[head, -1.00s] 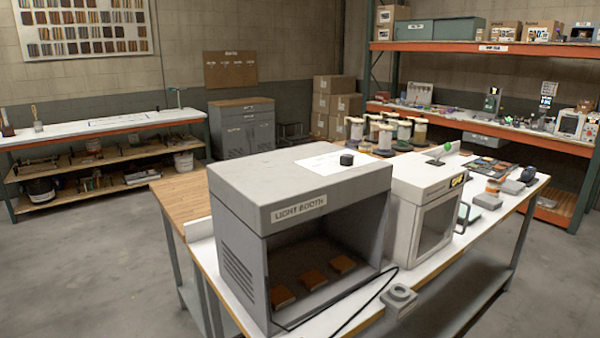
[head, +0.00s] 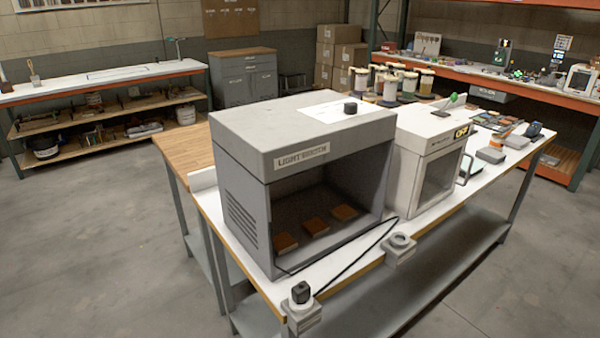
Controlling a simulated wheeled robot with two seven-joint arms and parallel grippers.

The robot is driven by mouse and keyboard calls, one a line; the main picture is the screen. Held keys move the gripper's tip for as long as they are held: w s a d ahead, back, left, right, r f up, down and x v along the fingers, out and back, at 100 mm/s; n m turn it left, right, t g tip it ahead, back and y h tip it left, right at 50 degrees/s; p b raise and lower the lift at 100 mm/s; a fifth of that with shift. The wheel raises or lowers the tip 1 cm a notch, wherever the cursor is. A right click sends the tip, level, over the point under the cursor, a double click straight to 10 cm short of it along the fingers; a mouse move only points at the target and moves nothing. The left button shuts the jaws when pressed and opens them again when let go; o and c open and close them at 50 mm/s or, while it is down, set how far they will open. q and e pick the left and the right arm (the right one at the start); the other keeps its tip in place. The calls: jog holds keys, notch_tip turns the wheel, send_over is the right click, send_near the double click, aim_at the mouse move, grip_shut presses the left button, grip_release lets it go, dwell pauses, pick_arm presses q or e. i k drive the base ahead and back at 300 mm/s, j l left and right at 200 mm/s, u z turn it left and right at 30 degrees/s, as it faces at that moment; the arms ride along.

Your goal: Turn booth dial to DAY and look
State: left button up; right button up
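The grey light booth (head: 237,155), labelled "LIGHT BOOTH", stands on the white-topped bench with its open front facing me. Several brown sample blocks (head: 315,227) lie inside its dark interior. A black knob (head: 301,292) sits on a small grey box at the bench's front edge. A second small grey box (head: 400,250) with a round ring top is at the edge farther right. No DAY marking is readable on any of these. Neither gripper is in view.
A white cabinet (head: 408,165) stands right of the booth on the bench (head: 430,228). A black cable (head: 352,262) runs along the bench front. Jars (head: 390,88) and small tools are behind. The floor (head: 110,250) left of the bench is clear.

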aim_at(350, 108)
jog(key=i+l, duration=0.1)
jog(key=l, duration=0.4)
jog(key=i+l, duration=0.15)
jog(key=l, duration=0.3)
jog(key=i+l, duration=0.1)
jog(key=l, duration=0.4)
jog(key=i+l, duration=0.15)
jog(key=l, duration=0.3)
jog(key=u, duration=0.05)
